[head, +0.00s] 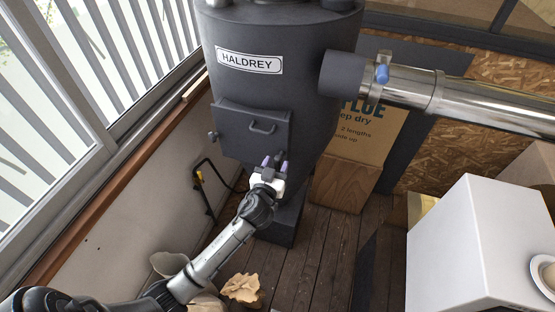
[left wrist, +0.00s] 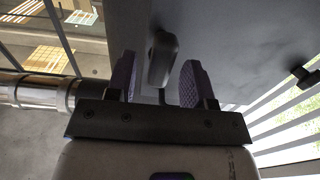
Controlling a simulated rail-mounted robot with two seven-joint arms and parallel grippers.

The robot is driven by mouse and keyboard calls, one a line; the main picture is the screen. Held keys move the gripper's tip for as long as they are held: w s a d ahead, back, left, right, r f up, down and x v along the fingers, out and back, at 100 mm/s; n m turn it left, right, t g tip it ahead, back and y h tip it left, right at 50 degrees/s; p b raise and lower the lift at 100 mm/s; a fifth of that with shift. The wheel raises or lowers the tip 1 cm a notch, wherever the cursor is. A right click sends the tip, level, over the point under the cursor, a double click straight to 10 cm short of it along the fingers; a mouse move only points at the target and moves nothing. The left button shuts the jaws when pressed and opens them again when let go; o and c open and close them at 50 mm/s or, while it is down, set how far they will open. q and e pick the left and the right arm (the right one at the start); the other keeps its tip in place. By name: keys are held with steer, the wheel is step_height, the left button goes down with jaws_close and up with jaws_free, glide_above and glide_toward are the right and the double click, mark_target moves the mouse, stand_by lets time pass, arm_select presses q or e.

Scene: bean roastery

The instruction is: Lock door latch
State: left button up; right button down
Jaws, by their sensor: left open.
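The dark grey drum (head: 262,90) labelled HALDREY has a square door (head: 240,132) with a bar handle (head: 262,128). The door looks closed against the drum. My left gripper (head: 273,164) is at the door's lower right corner. In the left wrist view my left gripper (left wrist: 158,80) is open, its two purple pads apart. A dark rounded latch lever (left wrist: 162,58) shows between and just beyond the pads, with visible gaps on both sides. I cannot tell whether the latch is locked. In the head view the gripper mostly hides the latch. My right gripper is not in view.
A wooden box (head: 343,184) and a white cabinet (head: 468,240) stand to the right.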

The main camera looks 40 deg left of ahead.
arm_select(q)
steer(key=shift+x, duration=0.85)
steer(key=c, duration=0.8)
